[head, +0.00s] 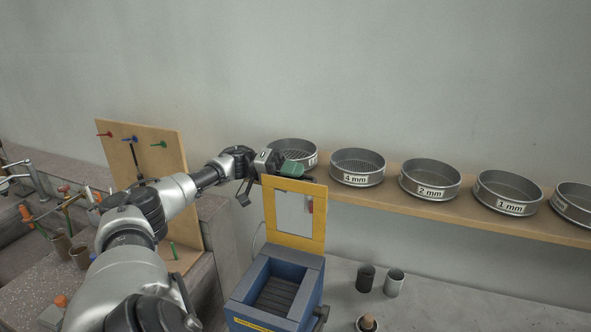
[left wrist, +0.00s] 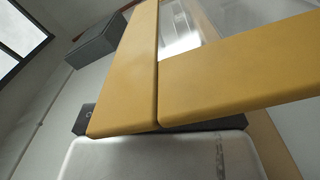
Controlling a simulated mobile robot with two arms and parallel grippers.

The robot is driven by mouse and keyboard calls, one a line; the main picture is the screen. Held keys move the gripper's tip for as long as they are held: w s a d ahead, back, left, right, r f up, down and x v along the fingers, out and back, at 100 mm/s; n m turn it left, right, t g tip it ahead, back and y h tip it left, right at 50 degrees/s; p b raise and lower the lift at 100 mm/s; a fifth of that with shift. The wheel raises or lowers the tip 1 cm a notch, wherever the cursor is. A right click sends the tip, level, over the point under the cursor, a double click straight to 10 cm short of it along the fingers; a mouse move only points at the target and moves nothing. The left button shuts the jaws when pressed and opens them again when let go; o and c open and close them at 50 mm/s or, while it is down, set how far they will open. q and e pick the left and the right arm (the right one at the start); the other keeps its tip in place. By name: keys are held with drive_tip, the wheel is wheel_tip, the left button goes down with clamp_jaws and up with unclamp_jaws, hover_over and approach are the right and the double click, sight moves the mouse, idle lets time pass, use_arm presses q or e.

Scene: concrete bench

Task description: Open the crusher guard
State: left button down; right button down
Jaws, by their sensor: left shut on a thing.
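The crusher (head: 305,291) is a blue box with an open top and dark ridged plates (head: 277,296) inside. Its guard (head: 318,226), a yellow frame around a clear pane, stands raised and upright at the back of the box, leaving the top uncovered. My left gripper (head: 283,172) is at the guard's top edge, shut on the guard; the exact contact is partly hidden. In the left wrist view, the yellow guard frame (left wrist: 235,72) fills much of the picture, close to the fingers. My right gripper is in neither view.
A shelf (head: 400,203) with several labelled sieves (head: 430,180) runs along the wall, close behind the gripper. A wooden pegboard (head: 150,165) stands left, near my arm. Two small cups (head: 394,284) and a bowl (head: 367,324) stand right of the crusher.

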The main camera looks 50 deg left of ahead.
use_arm(q)
drive_tip(key=shift+d+f, duration=0.15)
drive_tip(key=shift+f, duration=0.3)
drive_tip(key=c, duration=1.2)
unclamp_jaws()
drive_tip(key=shift+o, duration=0.2)
drive_tip(key=shift+w+a, duration=0.2)
drive_tip(key=shift+w, duration=0.05)
drive_tip(key=shift+s+r, duration=0.1)
drive_tip(key=shift+r, duration=0.05)
drive_tip(key=shift+s+a, duration=0.15)
drive_tip(key=b+v, duration=0.5)
drive_tip(key=v, duration=0.5)
drive_tip(key=shift+a, duration=0.2)
